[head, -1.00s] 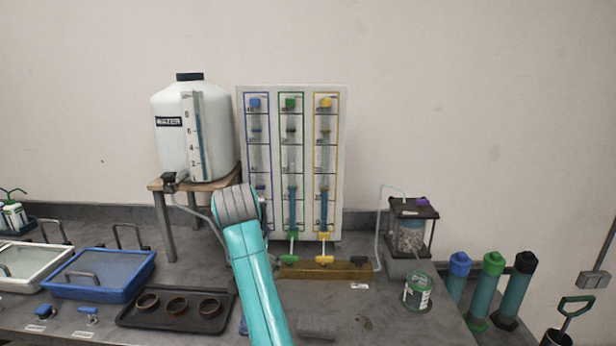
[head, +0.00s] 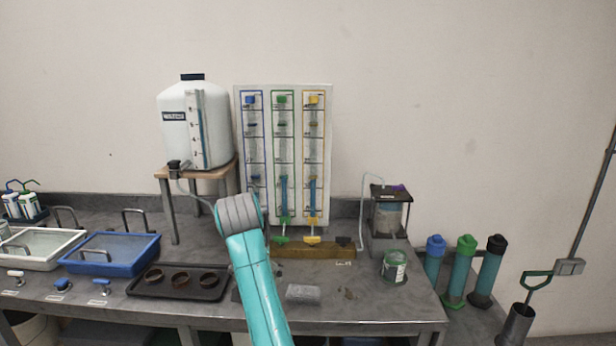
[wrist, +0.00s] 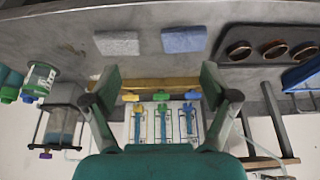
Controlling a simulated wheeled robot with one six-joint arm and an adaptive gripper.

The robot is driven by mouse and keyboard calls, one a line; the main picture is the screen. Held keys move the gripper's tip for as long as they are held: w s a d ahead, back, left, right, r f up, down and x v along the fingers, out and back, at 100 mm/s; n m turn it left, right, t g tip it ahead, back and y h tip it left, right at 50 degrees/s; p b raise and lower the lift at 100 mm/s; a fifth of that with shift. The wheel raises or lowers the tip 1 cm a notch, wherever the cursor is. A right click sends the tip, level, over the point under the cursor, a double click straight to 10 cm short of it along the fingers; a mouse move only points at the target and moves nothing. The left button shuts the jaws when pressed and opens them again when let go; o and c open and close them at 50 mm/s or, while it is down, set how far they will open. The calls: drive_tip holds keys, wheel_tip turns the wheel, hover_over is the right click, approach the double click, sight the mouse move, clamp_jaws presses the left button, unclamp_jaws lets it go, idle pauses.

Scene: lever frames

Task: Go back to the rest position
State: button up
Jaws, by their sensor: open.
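My gripper (wrist: 160,95) shows in the wrist view with its two fingers spread apart and nothing between them. Beyond the fingers are the lever panel (wrist: 150,122) and its wooden block (wrist: 150,84) with yellow, green and blue levers. In the head view my teal arm reaches up from the bottom, and its grey joint hides part of the bench; the fingers are hidden there. The panel (head: 327,150) stands upright at the back with blue, green and yellow columns. Its green lever (head: 281,240) and yellow lever (head: 312,240) show above the wooden block (head: 325,251).
A white water tank (head: 180,140) stands on a wooden stand left of the panel. Blue tray (head: 85,262), black tray with cups (head: 140,292), grey block (head: 303,293) and green-lidded can (head: 394,266) occupy the bench. Coloured cylinders (head: 460,270) stand at right.

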drive_tip(key=s+d+f+t, duration=0.15)
drive_tip(key=d+f, duration=0.35)
drive_tip(key=f, duration=0.6)
drive_tip(key=s+d+f+t, duration=0.1)
drive_tip(key=s+d+f, duration=0.25)
drive_tip(key=f, duration=0.85)
drive_tip(key=s+d+f+n+t+y, duration=0.1)
drive_tip(key=s+d+f+t, duration=0.1)
drive_tip(key=s+d+f, duration=1.05)
drive_tip(key=s+d+r+t, duration=0.1)
drive_tip(key=s+d, duration=0.2)
drive_tip(key=s, duration=0.9)
drive_tip(key=s+d+r+t, duration=0.1)
drive_tip(key=s+d+t, duration=0.15)
drive_tip(key=s, duration=0.95)
drive_tip(key=s+d+r+t, duration=0.1)
drive_tip(key=s+d+r, duration=0.1)
drive_tip(key=s+r, duration=0.6)
drive_tip(key=s+d+r+t, duration=0.1)
drive_tip(key=s+r, duration=0.7)
drive_tip(key=shift+s+d+h, duration=0.2)
drive_tip(key=shift+d+h, duration=0.15)
drive_tip(key=shift+h, duration=0.05)
